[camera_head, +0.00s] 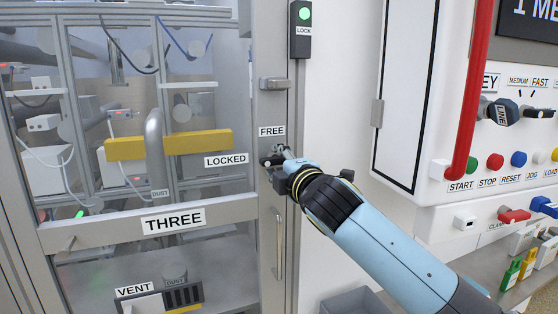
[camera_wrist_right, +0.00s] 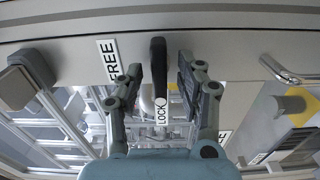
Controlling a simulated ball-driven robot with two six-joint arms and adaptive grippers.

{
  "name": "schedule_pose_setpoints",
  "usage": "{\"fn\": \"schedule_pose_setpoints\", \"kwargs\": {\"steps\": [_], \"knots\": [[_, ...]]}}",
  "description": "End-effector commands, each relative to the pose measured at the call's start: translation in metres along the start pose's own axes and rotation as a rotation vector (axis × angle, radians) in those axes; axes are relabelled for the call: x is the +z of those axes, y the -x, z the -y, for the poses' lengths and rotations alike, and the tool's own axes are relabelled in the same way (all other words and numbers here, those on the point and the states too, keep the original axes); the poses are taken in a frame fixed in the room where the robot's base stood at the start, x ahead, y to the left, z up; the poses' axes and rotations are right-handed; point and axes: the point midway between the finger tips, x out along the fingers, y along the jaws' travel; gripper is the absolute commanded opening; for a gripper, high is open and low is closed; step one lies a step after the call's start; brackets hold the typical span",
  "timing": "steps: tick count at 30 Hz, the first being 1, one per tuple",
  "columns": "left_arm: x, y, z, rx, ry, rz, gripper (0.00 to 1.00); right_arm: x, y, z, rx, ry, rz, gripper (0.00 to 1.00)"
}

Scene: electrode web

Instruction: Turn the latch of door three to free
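Door three (camera_head: 70,238) is a framed glass door carrying a THREE sign (camera_head: 173,221). A FREE label (camera_head: 271,131) is above its latch and a LOCKED label (camera_head: 227,160) is to the left. The dark latch handle (camera_head: 269,162) points left, toward LOCKED, partly hidden by my right gripper (camera_head: 284,160). In the right wrist view the dark handle (camera_wrist_right: 158,66) lies between the two spread fingers of the right gripper (camera_wrist_right: 160,82), with gaps on both sides. The right gripper is open and not closed on it. My left gripper is not in view.
A vertical door handle (camera_head: 279,245) is below the latch. A LOCK box with a green light (camera_head: 304,14) is above. A red pipe (camera_head: 472,95) and a control panel with buttons (camera_head: 495,160) stand to the right of my right arm. A grey bin (camera_head: 357,302) sits low.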

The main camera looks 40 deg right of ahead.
Motion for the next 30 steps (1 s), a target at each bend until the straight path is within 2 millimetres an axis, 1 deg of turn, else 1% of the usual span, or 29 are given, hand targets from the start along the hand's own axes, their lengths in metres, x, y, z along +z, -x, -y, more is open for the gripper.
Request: {"fn": "schedule_pose_setpoints", "kwargs": {"steps": [6, 12, 15, 23, 30], "knots": [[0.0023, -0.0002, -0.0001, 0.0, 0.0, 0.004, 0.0, 0.0, -0.0002, 0.0005, -0.001, 0.0, 0.0, 0.38], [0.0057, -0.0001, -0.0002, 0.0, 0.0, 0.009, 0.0, 0.0, 0.0, 0.0004, -0.001, 0.0, 0.0, 0.11], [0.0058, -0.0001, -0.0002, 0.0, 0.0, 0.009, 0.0, 0.0001, 0.0, 0.0006, -0.001, 0.0, 0.0, 0.0], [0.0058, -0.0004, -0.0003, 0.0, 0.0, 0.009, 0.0, 0.0001, 0.0001, 0.0009, -0.001, -0.005, 0.0, 0.0], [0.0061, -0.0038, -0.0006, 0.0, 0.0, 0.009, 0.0, 0.0003, 0.0, 0.0017, -0.001, -0.072, 0.001, 0.0]]}}
